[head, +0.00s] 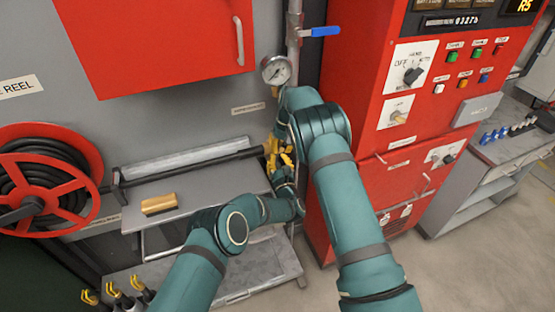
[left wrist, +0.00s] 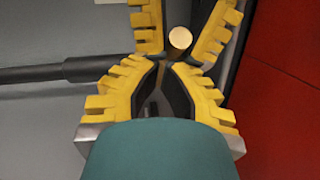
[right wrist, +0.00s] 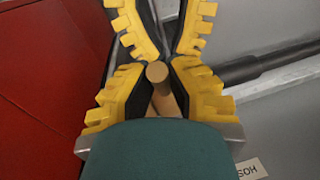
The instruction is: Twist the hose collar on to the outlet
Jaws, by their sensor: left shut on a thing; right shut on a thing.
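The black hose (head: 205,162) runs to the right in the head view and ends at my two grippers, which meet just below the gauge pipe. My left gripper (head: 277,166) comes from below and my right gripper (head: 283,136) from above, their yellow fingers facing each other. Both are shut at the hose end, apparently on the hose collar. A brass-coloured round stub shows between the fingers in the left wrist view (left wrist: 180,39) and in the right wrist view (right wrist: 157,72). The fingers hide most of the collar and the outlet, so I cannot tell how they fit together.
A pressure gauge (head: 276,70) and a blue-handled valve (head: 322,31) are on the pipe above. The red control cabinet (head: 390,110) stands close on the right. A red hose reel (head: 40,180) is at the left.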

